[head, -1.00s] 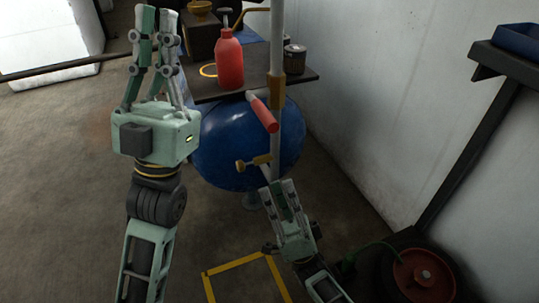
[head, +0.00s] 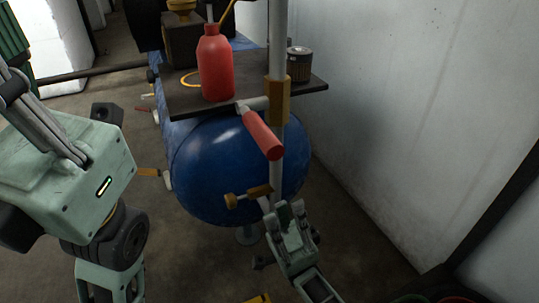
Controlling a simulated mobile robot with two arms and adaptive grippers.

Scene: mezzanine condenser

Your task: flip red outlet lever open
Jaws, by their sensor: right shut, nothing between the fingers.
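The red outlet lever (head: 262,135) slants down to the right from its pale pivot, beside the brass valve body (head: 279,101) on the upright grey pipe (head: 277,45). My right gripper (head: 283,210) is shut and empty. It is below the lever, near the lower brass fitting (head: 259,191), and appears apart from the lever. I cannot tell whether it touches the pipe or the fitting. My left gripper (head: 25,100) is large at the left edge, away from the lever. Its fingertips are cut off or unclear, so its opening cannot be read.
A blue tank (head: 215,165) stands behind the pipe. Above it, a dark shelf (head: 180,98) holds a red bottle (head: 216,65) and a dark can (head: 299,63). A white wall (head: 400,120) closes off the right. A dark bracket rail (head: 490,230) slants at the lower right.

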